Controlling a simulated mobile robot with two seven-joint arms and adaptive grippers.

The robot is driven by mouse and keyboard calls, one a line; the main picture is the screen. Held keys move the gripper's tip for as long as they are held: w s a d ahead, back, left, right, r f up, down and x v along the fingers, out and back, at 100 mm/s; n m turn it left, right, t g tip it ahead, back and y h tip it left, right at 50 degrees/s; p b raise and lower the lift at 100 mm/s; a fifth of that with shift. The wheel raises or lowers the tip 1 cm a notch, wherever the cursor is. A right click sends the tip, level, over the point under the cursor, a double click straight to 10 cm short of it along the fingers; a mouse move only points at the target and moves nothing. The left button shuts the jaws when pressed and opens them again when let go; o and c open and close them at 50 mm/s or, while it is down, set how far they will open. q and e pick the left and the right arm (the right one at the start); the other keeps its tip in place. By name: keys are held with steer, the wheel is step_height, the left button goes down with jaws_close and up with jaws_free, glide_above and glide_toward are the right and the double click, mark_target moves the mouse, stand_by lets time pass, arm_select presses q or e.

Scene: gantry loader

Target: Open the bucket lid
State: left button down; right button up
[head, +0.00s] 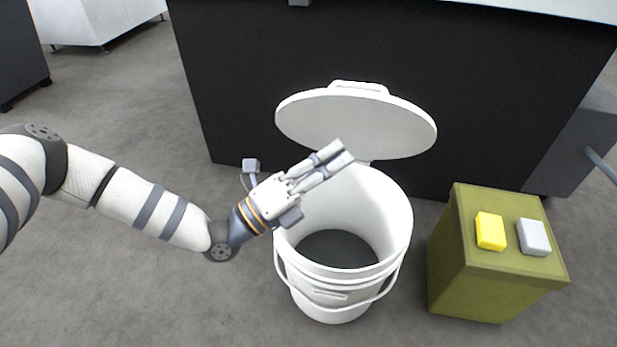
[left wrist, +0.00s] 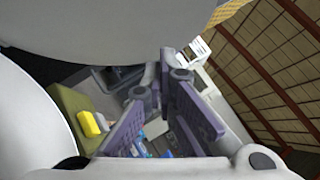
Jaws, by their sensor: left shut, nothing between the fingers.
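The white bucket (head: 335,291) stands upright on the grey floor, with a wire-like handle hanging at its front. Its round white lid (head: 355,126) is raised and tilted back at the far rim, with a grip tab on its upper edge. The bucket's inside is visible and dark at the bottom. My left gripper (head: 336,156) is over the bucket's opening, fingers pointing up right, just in front of the lid's underside. It is shut and empty. In the left wrist view a large pale surface, likely the lid (left wrist: 130,25), fills the top. My right gripper is not visible.
A green box (head: 450,245) stands right of the bucket, with a yellow block (head: 490,231) and a grey block (head: 533,237) on top. A black counter (head: 240,90) is close behind the lid. Floor at the left is clear.

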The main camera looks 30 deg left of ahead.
mark_target(365, 114)
arm_select(q)
steer(key=w, duration=0.1)
steer(key=w+r, duration=0.2)
steer(key=w, duration=0.1)
steer(key=shift+a+r+b, duration=0.25)
steer(key=shift+b, duration=0.05)
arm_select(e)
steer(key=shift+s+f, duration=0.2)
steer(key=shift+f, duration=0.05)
